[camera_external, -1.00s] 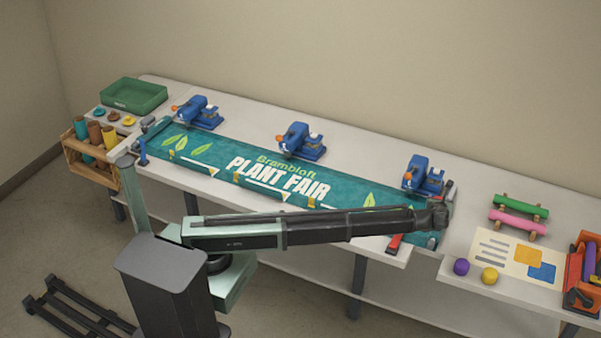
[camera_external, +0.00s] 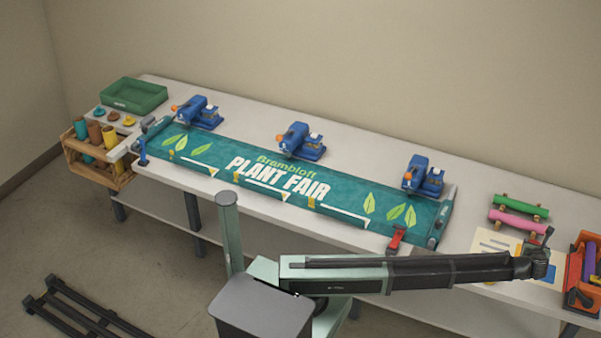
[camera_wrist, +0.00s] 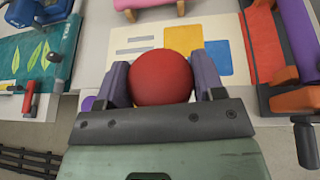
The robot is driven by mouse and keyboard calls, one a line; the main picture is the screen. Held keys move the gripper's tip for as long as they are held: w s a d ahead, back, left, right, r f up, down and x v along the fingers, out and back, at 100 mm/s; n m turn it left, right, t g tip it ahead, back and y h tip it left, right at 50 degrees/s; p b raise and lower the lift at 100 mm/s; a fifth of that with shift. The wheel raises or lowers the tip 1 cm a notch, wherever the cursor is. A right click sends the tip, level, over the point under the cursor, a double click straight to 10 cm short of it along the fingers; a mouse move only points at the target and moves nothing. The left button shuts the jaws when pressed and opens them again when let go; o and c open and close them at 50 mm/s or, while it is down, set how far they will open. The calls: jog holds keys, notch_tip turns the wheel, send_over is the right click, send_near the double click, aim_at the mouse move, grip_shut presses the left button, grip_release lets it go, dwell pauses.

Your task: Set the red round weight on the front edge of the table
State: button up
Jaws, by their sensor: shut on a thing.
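The red round weight (camera_wrist: 161,78) is between the two purple-grey fingers of my gripper (camera_wrist: 162,85) in the wrist view. The fingers are shut on its sides. In the external view my gripper (camera_external: 540,248) is at the right part of the table, over the printed sheet. The weight cannot be made out clearly there, behind the wrist. The pale table (camera_external: 470,222) runs along the wall. Its front edge at the right is partly hidden by my arm.
The printed sheet (camera_wrist: 137,38) lies beyond the weight. An orange-red rack (camera_wrist: 262,45) stands to the right. A red clamp (camera_external: 397,238) grips the banner's (camera_external: 280,185) right front, and pink and green rolls (camera_external: 520,207) lie behind.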

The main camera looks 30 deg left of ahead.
aim_at(516, 288)
notch_tip(516, 288, down, 20)
jog(key=b, duration=1.8)
jog(key=shift+d+r, duration=0.1)
jog(key=shift+r, duration=0.35)
jog(key=shift+f, duration=0.25)
jog(key=o, duration=1.2)
jog(key=shift+r, duration=0.1)
jog(key=shift+c, duration=0.2)
jog(key=shift+r+p, duration=0.3)
jog(key=p+v, duration=0.4)
jog(key=v, duration=0.8)
